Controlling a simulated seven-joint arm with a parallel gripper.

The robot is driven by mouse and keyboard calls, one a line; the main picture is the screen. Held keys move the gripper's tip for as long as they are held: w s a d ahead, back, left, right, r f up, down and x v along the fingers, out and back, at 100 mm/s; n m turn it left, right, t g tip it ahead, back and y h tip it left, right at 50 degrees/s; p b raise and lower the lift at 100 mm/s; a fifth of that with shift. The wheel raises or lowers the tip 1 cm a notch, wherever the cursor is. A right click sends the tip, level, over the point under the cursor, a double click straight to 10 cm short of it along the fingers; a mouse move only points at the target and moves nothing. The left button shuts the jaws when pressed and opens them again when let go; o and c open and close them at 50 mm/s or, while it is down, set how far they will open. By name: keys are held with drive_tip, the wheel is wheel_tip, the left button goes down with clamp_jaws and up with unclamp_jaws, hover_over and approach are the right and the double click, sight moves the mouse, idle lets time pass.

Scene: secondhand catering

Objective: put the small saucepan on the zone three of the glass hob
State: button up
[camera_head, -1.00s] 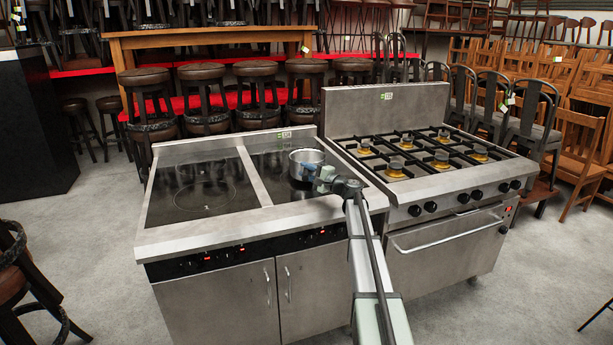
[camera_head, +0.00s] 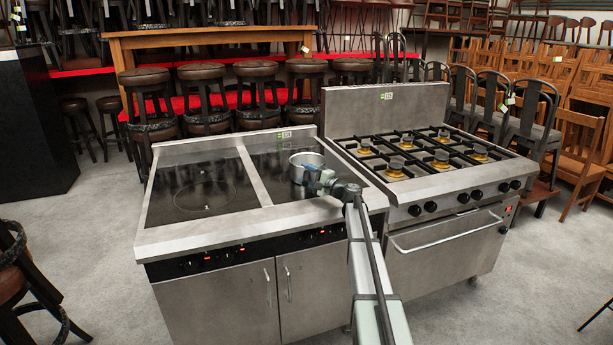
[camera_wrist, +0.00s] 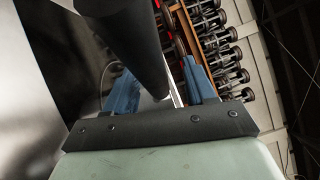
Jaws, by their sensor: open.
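The small saucepan (camera_head: 307,160) is a silver round pot at the right part of the glass hob (camera_head: 205,190), over the right dark glass panel. Whether its base touches the glass is hard to tell. My gripper (camera_head: 316,184) is at the saucepan's near right side and hides part of it. In the wrist view my gripper (camera_wrist: 157,72) shows two blue fingers spread apart. A dark cylinder (camera_wrist: 125,40), probably the saucepan's handle, lies across the view in front of the fingers. Ring markings show on the left panel; zone numbers cannot be read.
A gas range (camera_head: 430,160) with several burners and a tall back panel stands directly right of the hob. The hob's left glass panel is clear. Bar stools (camera_head: 257,95) and a wooden table (camera_head: 215,38) stand behind. Stacked chairs (camera_head: 530,105) fill the back right.

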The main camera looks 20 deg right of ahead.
drive_tip(key=v, duration=1.2)
drive_tip(key=shift+o, duration=0.4)
idle(1.6)
